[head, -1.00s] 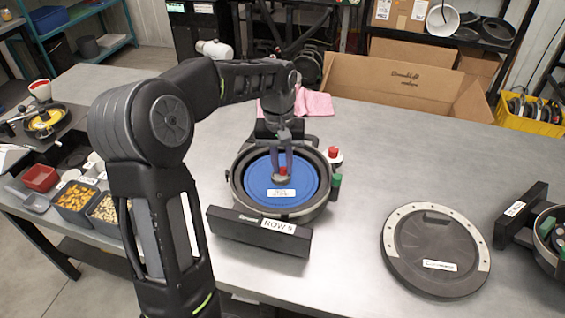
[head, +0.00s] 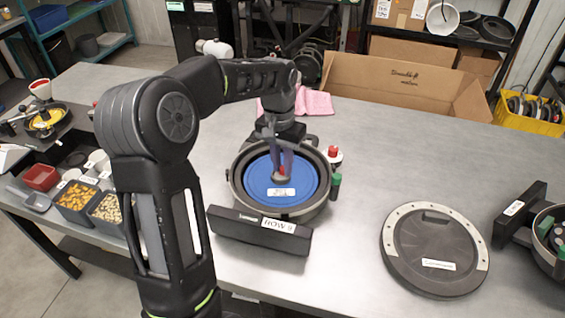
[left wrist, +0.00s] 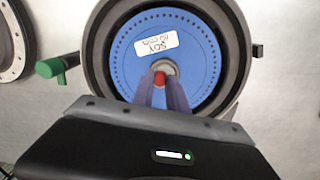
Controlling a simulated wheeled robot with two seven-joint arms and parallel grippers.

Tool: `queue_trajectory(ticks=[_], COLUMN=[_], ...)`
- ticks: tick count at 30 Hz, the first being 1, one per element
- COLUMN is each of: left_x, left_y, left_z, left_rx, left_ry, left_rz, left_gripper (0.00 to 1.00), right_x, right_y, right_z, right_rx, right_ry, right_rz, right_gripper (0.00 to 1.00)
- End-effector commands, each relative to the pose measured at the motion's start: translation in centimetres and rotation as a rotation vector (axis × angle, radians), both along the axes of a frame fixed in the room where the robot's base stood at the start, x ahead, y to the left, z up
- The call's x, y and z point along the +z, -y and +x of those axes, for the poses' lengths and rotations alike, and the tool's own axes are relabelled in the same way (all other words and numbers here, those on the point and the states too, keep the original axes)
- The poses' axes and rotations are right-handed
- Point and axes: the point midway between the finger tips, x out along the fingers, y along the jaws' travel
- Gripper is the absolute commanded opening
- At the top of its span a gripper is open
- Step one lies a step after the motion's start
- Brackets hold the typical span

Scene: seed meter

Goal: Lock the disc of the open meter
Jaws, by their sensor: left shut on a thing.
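The open meter (head: 236,193) stands on the table with a blue disc (head: 262,188) seated in its round dark housing. The disc bears a white label, and in the left wrist view the disc (left wrist: 205,62) has a ring of small holes near its rim. A small red knob (left wrist: 160,78) sits on a grey hub at the disc's centre. My left gripper (head: 281,172) reaches down over the centre and is shut on the red knob; its fingers partly hide the knob and hub. My right gripper is not in view.
A green-handled part (head: 336,182) sticks out at the meter's right side, near a red-capped white container (head: 333,154). A round dark cover (head: 435,250) lies flat to the right. Another meter (head: 545,235) stands at the right edge. Table between meter and cover is clear.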

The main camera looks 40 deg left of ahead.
Motion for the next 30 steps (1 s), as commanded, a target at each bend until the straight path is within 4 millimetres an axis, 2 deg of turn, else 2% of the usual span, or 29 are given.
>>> queue_trajectory(ticks=[3, 4, 11, 22, 26, 30], left_x=[0.1, 0.1, 0.0, 0.5, 2.0, 4.3], left_y=[0.0, 0.0, 0.0, 0.0, -0.1, -0.3], left_z=[0.0, 0.0, 0.0, 0.1, 0.1, 0.1], left_rx=[0.000, 0.000, 0.001, 0.001, 0.000, 0.000], left_ry=[0.002, 0.002, 0.001, 0.002, 0.003, 0.004], left_rz=[0.000, 0.000, 0.000, 0.001, 0.001, 0.001], left_gripper=[0.00, 0.21, 0.39, 0.40, 0.40, 0.40], right_x=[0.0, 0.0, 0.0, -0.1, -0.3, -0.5], right_y=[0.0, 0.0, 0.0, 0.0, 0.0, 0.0], right_z=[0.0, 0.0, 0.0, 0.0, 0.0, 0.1], right_rx=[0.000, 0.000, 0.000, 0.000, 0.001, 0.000], right_ry=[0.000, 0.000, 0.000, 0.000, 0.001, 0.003], right_rz=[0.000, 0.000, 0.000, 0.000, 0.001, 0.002], right_gripper=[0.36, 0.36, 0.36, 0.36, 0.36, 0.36])
